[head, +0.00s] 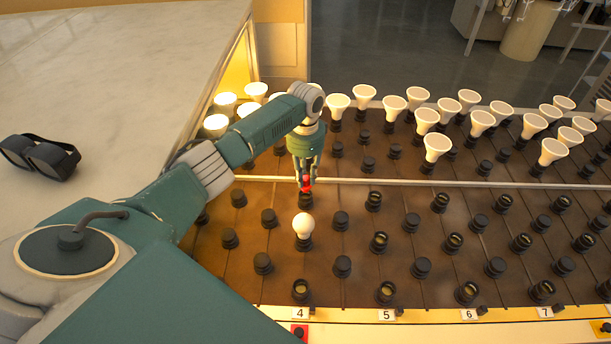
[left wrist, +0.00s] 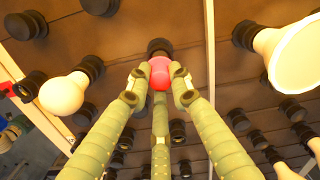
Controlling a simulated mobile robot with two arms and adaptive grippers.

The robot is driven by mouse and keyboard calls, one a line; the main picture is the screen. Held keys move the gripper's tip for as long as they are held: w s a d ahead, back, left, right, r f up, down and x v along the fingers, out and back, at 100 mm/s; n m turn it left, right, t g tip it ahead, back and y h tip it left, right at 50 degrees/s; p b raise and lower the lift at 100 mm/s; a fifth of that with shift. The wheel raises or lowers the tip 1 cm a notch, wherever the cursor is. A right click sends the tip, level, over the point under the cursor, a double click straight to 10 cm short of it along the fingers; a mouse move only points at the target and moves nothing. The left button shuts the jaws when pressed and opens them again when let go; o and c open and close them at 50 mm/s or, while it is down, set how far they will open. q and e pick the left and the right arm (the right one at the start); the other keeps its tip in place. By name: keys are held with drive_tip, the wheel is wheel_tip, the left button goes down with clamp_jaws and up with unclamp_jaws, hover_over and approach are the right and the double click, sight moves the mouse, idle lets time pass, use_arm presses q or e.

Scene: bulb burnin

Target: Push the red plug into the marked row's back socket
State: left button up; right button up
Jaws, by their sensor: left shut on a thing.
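The red plug (head: 306,184) is held between the fingertips of my left gripper (head: 305,178), which points down over the row labelled 4. The plug also shows as a round red thing in the left wrist view (left wrist: 160,72), with the fingers closed around it. A black socket (head: 306,201) lies directly below the plug, behind the white round bulb of that row. In the left wrist view a black socket (left wrist: 160,46) shows just past the plug. I cannot tell whether plug and socket touch. My right gripper is not in view.
The white round bulb (head: 303,225) stands just in front of the plug. A pale rail (head: 400,182) runs behind, with several cone-shaped bulbs beyond. A red tile (head: 299,333) sits below label 4 (head: 300,313). Dark goggles (head: 40,156) lie on the left worktop (head: 110,70).

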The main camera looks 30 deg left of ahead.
sight(305, 184)
use_arm(q)
drive_tip(key=shift+f, duration=0.25)
drive_tip(key=shift+f+b, duration=0.35)
drive_tip(key=shift+f+b, duration=0.8)
drive_tip(key=shift+f, duration=0.6)
drive_tip(key=o, duration=1.1)
drive_tip(key=shift+r, duration=0.1)
